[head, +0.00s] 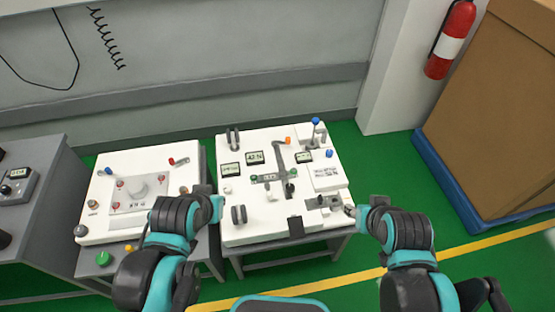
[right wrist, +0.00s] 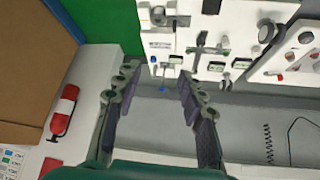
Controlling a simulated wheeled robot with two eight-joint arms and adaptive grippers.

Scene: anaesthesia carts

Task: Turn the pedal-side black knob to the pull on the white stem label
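The white panel (head: 262,220) of the right-hand cart carries several controls. A black pedal-like block (head: 295,226) sits at its front edge. A small black knob (head: 291,188) stands behind it, and a grey plate with a dark knob (head: 321,201) lies to its right. I cannot tell for sure which is the named knob, and the stem label is too small to read. My right gripper (head: 352,210) is at the panel's front right corner; in the right wrist view it is open and empty (right wrist: 158,72). My left gripper (head: 217,208) is at the panel's left edge, its fingers unclear.
A second white panel (head: 105,200) with a large grey dial stands to the left. Dark upright handles (head: 239,214) and a blue-topped post (head: 316,122) rise from the right-hand panel. A large brown box (head: 500,110) and a fire extinguisher (head: 450,40) are at the right.

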